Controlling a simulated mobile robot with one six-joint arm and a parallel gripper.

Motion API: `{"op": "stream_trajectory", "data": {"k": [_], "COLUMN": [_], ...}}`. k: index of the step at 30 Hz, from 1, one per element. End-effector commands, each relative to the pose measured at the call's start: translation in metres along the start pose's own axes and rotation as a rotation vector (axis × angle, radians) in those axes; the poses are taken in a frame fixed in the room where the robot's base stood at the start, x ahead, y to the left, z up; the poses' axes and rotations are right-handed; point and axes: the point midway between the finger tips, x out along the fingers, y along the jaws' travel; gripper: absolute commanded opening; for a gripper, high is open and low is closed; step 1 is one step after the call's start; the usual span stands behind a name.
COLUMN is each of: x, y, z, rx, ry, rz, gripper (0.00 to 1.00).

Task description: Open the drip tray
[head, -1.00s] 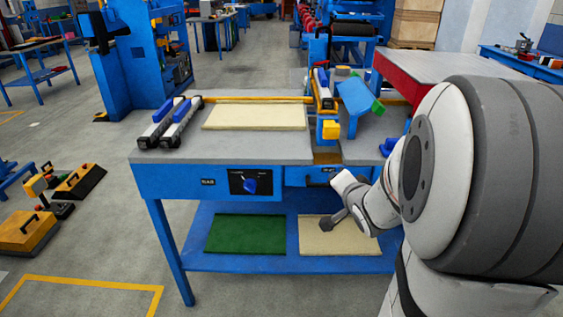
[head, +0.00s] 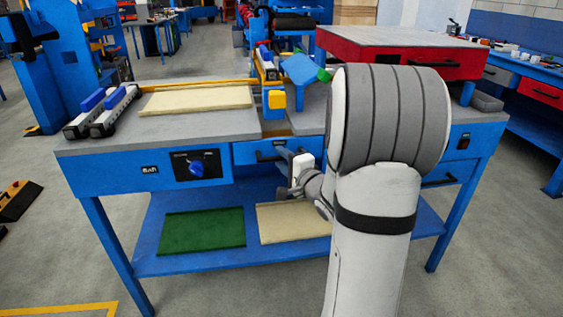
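A blue workbench (head: 110,172) stands in front of me. A shallow blue drawer front (head: 243,154) with a dark bar handle sits under its top, right of the dial; it looks flush with the bench. I take it for the drip tray, but its small label is not legible. My gripper (head: 291,178) is just below and right of that handle, in front of the bench. It looks apart from the handle, though the gap is hard to judge. My arm hides the bench front to the right. The fingers are too small and foreshortened to tell their opening.
A black dial panel (head: 196,165) is left of the drawer. The lower shelf (head: 160,203) bears a green panel (head: 203,230) and a cream panel (head: 290,222). Another cream panel (head: 197,100) lies on top. A red-sided table (head: 400,62) is behind right.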

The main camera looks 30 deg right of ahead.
Motion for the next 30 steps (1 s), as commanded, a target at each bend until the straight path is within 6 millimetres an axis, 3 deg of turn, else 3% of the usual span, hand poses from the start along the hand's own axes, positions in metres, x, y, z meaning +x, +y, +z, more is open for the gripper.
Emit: {"op": "stream_trajectory", "data": {"k": [11, 24, 30], "x": [0.0096, 0.0091, 0.0090], "y": [-0.0004, -0.0002, -0.0001], "z": [-0.0004, -0.0007, -0.0008], "rx": [0.001, 0.000, 0.000], "ry": [0.002, 0.002, 0.003], "rz": [0.000, 0.000, 0.000], "gripper": [0.34, 0.00, 0.00]}}
